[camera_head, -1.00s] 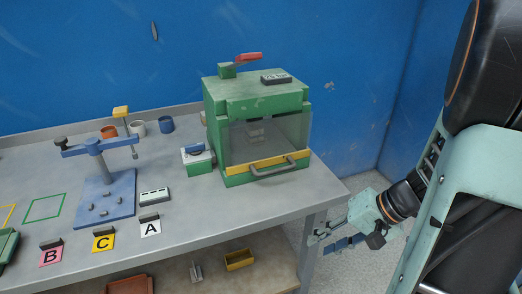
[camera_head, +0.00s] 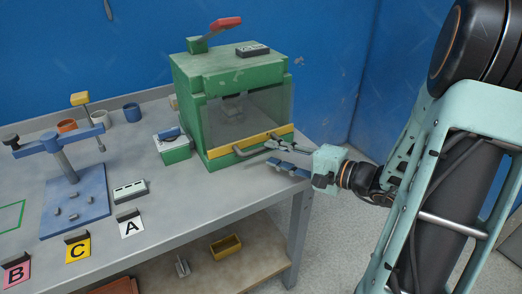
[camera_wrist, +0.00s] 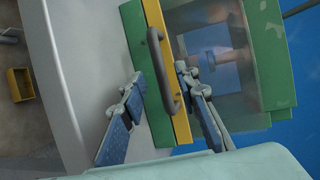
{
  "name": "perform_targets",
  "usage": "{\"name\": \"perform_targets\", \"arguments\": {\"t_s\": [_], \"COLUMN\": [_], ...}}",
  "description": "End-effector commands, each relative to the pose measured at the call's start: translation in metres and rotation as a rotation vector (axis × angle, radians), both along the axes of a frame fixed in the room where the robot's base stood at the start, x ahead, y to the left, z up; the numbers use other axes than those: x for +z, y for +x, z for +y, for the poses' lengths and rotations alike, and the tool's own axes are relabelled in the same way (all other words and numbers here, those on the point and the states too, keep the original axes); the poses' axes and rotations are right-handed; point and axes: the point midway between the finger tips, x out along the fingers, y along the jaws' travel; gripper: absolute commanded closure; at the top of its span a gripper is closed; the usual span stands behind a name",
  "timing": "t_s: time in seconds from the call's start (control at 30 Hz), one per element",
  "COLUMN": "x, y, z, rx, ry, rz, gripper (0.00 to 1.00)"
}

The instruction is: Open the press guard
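The green press (camera_head: 235,100) stands at the right end of the bench. Its clear guard (camera_head: 255,112) is down across the front, with a yellow strip (camera_head: 222,162) along the lower edge. A grey bar handle (camera_head: 249,151) is fixed on the strip; in the wrist view the handle (camera_wrist: 163,72) lies between my two fingers. My gripper (camera_head: 278,154) is open at the right end of the handle in the head view. In the wrist view my gripper (camera_wrist: 160,80) has one finger each side of the handle, with visible gaps.
A small green box with a switch (camera_head: 174,148) sits left of the press. A blue fixture (camera_head: 72,205), a grey block (camera_head: 130,190) and lettered cards (camera_head: 130,226) stand further left. A yellow bin (camera_head: 227,246) is on the lower shelf.

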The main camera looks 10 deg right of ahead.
Motion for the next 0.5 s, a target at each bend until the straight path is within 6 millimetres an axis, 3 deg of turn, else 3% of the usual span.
{"name": "perform_targets", "arguments": {"t_s": [0.2,0.5], "x": [-0.007,-0.01], "y": [0.027,0.039], "z": [0.024,0.034], "rx": [0.003,0.0], "ry": [-0.001,-0.002], "rz": [0.0,0.001], "gripper": [0.71,0.71]}}
